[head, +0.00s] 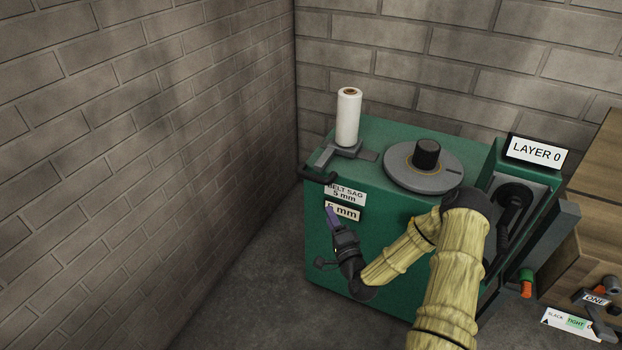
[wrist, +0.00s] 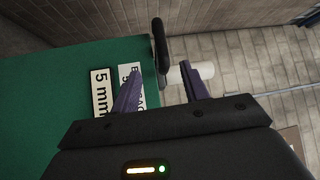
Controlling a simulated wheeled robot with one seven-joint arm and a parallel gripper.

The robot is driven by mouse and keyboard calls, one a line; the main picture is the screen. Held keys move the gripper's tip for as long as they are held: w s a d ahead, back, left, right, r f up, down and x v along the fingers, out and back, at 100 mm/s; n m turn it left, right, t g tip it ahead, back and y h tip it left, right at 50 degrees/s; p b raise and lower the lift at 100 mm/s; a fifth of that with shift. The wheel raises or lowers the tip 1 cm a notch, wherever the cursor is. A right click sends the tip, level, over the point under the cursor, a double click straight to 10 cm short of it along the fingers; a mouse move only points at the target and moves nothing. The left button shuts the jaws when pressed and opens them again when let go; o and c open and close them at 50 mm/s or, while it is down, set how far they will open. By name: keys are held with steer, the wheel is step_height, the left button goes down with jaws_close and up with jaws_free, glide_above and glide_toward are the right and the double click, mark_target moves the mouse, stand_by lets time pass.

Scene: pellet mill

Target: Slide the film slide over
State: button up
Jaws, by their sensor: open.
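The film slide is a grey bracket (head: 345,152) on the far left corner of the green machine's top, carrying an upright white film roll (head: 348,118). A dark bar handle (head: 317,175) sticks out at its front left. My gripper (head: 331,214) is below the handle, in front of the machine's labelled face, apart from the handle. In the wrist view my gripper (wrist: 165,84) shows two purple fingers spread apart with nothing between them. The handle (wrist: 160,45) lies ahead of the fingertips, and the white roll (wrist: 178,76) shows partly behind the right finger.
A grey turntable (head: 424,168) with a black knob sits on the green machine (head: 390,135). Labels "BELT SAG 5 mm" (head: 345,194) and "5 mm" (head: 342,211) are on its front. A "LAYER 0" sign (head: 538,152) stands right. A brick wall is at left; floor between is clear.

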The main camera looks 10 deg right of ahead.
mark_target(311, 178)
steer(key=p+x, duration=0.1)
steer(key=x, duration=1.6)
steer(key=shift+w, duration=0.15)
jaws_close()
